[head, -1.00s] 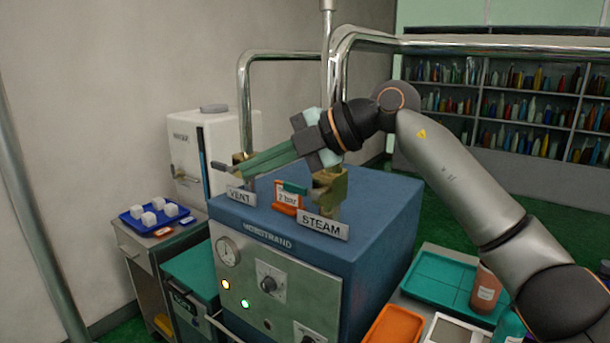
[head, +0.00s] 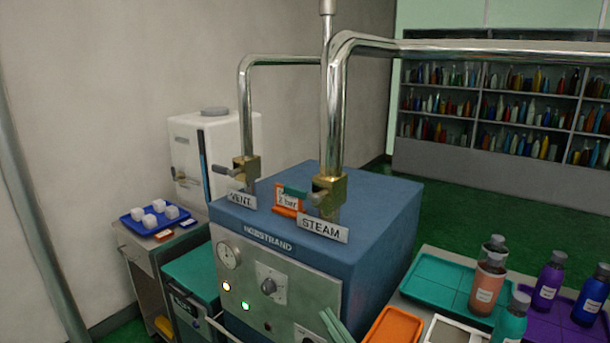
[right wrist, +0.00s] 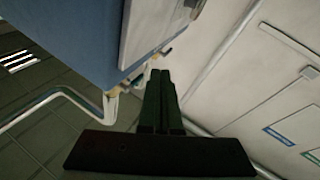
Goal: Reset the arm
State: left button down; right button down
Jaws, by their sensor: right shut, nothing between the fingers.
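My right gripper (head: 332,318) shows only as green fingertips at the bottom edge of the head view, in front of the blue machine's front panel. In the right wrist view its two dark green fingers (right wrist: 159,76) lie side by side, shut and empty. They point along the side of a blue and pale body, apart from it as far as I can tell. The rest of my right arm is out of the head view. My left gripper is in neither view.
The blue steam machine (head: 385,215) carries a vent valve (head: 246,168), a steam valve (head: 330,192) and tall pipes. A blue tray (head: 140,226) with white cubes is at left. A teal tray (head: 425,290), an orange tray (head: 393,328) and several bottles stand at right.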

jog(key=s+d+f+m+g+h, duration=0.1)
jog(key=s+d+f+m+h, duration=0.25)
jog(key=f, duration=0.45)
jog(key=s+d+f+m+g+h, duration=0.25)
jog(key=s+d+f, duration=0.2)
jog(key=f, duration=0.35)
jog(key=s+d+f+g+h, duration=0.1)
jog(key=s+d+f+g, duration=0.1)
jog(key=s+f, duration=0.4)
jog(key=s+d+f+g+h, duration=0.1)
jog(key=s+d+f+g, duration=0.1)
jog(key=s+f, duration=0.4)
jog(key=s+g, duration=0.1)
jog(key=s, duration=0.4)
jog(key=shift+s+m+h, duration=0.4)
